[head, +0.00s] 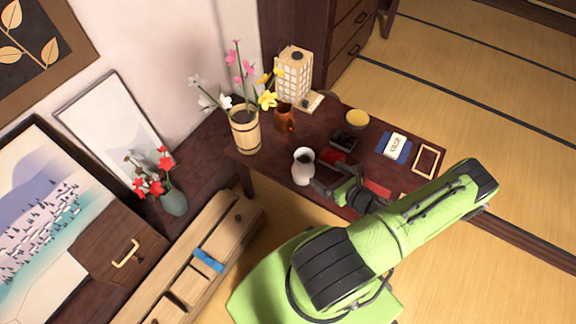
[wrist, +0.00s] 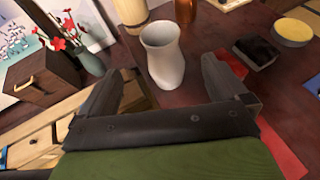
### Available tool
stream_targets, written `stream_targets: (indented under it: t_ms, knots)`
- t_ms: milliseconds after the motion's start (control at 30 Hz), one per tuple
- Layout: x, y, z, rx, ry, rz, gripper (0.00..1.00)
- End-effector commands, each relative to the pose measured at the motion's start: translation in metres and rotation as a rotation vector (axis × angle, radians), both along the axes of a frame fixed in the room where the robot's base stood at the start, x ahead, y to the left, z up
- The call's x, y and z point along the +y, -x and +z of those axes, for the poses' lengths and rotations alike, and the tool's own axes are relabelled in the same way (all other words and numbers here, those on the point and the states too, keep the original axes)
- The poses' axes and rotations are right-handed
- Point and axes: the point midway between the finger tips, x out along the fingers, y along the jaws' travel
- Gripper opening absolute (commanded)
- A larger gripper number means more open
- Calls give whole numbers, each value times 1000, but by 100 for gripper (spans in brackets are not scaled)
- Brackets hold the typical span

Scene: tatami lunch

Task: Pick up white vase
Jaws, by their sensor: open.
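The white vase (head: 302,167) stands upright near the front edge of the dark wooden table (head: 270,168). In the wrist view the white vase (wrist: 163,58) is just beyond the fingertips, roughly centred between them. My gripper (head: 316,178) is open and empty, close beside the vase on its right in the head view. In the wrist view my gripper (wrist: 160,80) shows its two fingers spread apart to the left and right of the vase. I cannot tell whether a finger touches it.
A wooden bucket (head: 244,132) with flowers, a brown jug (head: 284,118) and a lamp (head: 294,72) stand behind. A dark box (head: 345,141), a red cloth (wrist: 275,140) and a yellow round dish (head: 356,118) lie to the right. A wooden bench (head: 215,245) is front left.

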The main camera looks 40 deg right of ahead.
Motion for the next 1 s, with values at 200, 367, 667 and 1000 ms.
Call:
stream_targets:
  t_ms: [200, 367, 667, 1000]
  knots:
    - [-1, -44, -20, -4, 0, 4, 99]
    - [-3, -79, -34, -2, 3, 4, 99]
    - [-6, -121, -51, -3, 4, 7, 99]
    - [-8, -145, -57, 0, 1, 1, 99]
